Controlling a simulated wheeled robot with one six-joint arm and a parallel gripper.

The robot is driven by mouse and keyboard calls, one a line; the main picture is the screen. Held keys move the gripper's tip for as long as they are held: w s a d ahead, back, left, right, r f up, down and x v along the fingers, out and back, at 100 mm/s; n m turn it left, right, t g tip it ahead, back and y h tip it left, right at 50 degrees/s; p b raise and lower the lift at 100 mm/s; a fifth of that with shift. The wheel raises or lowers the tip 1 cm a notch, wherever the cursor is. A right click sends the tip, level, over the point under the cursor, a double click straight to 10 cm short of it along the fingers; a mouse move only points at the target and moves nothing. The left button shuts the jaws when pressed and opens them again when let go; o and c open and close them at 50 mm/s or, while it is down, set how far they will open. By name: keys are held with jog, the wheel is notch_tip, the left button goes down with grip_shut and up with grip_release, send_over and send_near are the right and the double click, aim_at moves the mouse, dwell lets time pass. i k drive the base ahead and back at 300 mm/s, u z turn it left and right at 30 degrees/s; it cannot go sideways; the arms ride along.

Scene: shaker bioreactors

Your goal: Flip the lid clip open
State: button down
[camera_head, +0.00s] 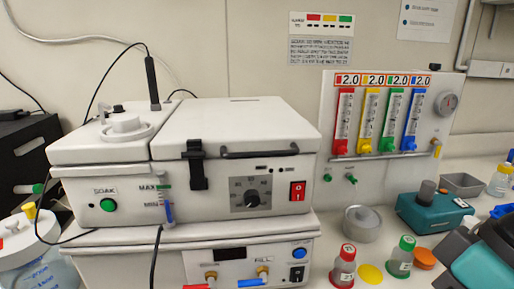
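The lid clip (197,170) is a black latch on the front of the white bath unit. It spans the seam between the white lid (235,120) and the body (222,207), and it lies flat against the front. The lid is down, with a dark handle bar (262,153) along its front edge to the right of the clip. My gripper's fingers do not show. A dark and teal shape at the lower right corner looks like part of my arm, well away from the clip.
A black probe (152,82) with a cable stands behind the left lid. Red- and green-capped bottles (343,267) (401,257), a metal pot (361,224) and a teal device (432,212) stand at right. A flowmeter panel (333,110) is behind. Space before the clip looks clear.

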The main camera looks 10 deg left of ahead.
aim_at(195, 155)
jog(key=u, duration=0.8)
jog(key=i, duration=0.4)
jog(key=z, duration=0.2)
